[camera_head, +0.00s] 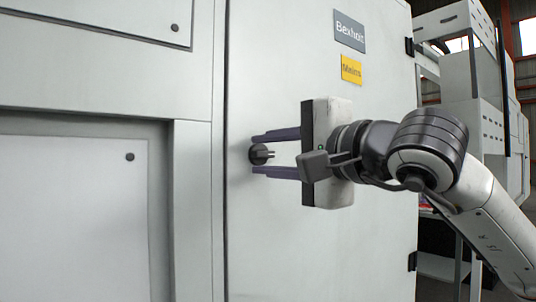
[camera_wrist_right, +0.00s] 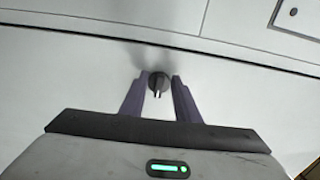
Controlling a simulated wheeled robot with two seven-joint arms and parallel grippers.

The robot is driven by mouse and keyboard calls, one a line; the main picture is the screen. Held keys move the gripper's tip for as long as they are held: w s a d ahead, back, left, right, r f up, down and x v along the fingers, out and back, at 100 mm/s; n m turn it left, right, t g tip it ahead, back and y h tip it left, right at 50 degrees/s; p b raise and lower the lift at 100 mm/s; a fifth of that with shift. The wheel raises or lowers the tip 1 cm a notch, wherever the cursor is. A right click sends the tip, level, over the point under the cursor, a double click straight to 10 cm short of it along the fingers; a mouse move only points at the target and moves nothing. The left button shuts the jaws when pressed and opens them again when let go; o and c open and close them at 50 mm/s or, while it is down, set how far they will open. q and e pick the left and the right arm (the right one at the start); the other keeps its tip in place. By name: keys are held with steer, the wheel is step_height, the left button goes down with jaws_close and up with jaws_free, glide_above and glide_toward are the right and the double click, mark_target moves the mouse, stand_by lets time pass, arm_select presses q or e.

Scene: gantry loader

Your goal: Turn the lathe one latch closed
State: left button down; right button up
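The lathe one latch (camera_head: 259,154) is a small dark round knob with a short light bar, on the pale cabinet door (camera_head: 300,255) near its left edge. My right gripper (camera_head: 258,154) reaches in from the right with its two purple fingers apart, one above and one below the latch. In the right wrist view the latch (camera_wrist_right: 158,82) sits between and just at the fingertips (camera_wrist_right: 157,80), with a visible gap on both sides. The fingers do not appear to press on it. My left gripper is not in view.
The door carries a grey sign (camera_head: 349,31) and a yellow sign (camera_head: 351,70). Fixed pale panels (camera_head: 75,210) with dark round fasteners lie left of the door seam. Dark hinges (camera_head: 412,261) line the door's right edge. Shelving and other machines (camera_head: 470,80) stand behind at the right.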

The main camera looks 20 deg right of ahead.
steer(key=v, duration=1)
steer(key=shift+s+b, duration=0.15)
steer(key=shift+b, duration=0.25)
